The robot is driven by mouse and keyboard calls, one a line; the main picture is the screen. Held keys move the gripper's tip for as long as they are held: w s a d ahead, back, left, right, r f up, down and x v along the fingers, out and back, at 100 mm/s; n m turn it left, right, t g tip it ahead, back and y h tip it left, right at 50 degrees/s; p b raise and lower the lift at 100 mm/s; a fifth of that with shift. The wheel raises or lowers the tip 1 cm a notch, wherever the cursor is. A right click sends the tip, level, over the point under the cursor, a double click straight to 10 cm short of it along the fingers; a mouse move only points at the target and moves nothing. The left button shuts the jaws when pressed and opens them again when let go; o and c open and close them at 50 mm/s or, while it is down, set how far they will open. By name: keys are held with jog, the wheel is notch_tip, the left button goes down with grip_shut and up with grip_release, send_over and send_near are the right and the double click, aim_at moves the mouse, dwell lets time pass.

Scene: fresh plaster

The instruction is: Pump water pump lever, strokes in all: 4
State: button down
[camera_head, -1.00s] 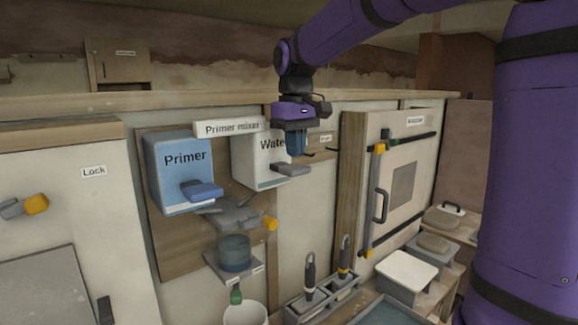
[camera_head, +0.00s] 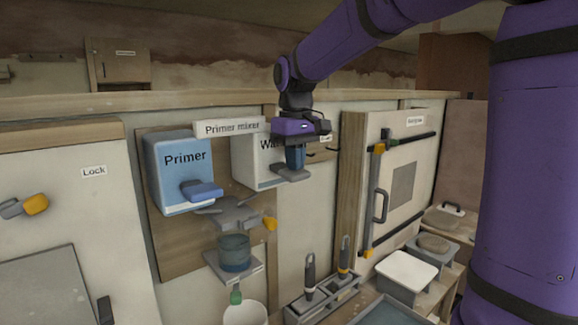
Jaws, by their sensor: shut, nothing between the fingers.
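The white water pump box (camera_head: 253,163) hangs on the wooden board beneath the "Primer mixer" sign, right of the blue Primer box (camera_head: 177,170). Its grey lever (camera_head: 288,175) sticks out at the lower right front. My gripper (camera_head: 295,168) is shut and empty, pointing down, with its fingertips at the lever's top; contact looks likely but I cannot be sure. The gripper hides part of the box's label and part of the lever. The Primer box has its own blue lever (camera_head: 203,191).
A clear cup (camera_head: 235,252) of bluish liquid stands on a small shelf (camera_head: 246,272) below a grey funnel-like part (camera_head: 236,214) with a yellow-tipped handle. A white bucket (camera_head: 245,314) stands beneath. Handled tools in a rack (camera_head: 322,300) and a barred door (camera_head: 398,180) are to the right.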

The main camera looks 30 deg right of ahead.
jog(key=shift+f, duration=0.75)
jog(key=shift+r, duration=2.25)
jog(key=shift+f, duration=2.3)
jog(key=shift+r, duration=2.3)
notch_tip(320, 180, up, 5)
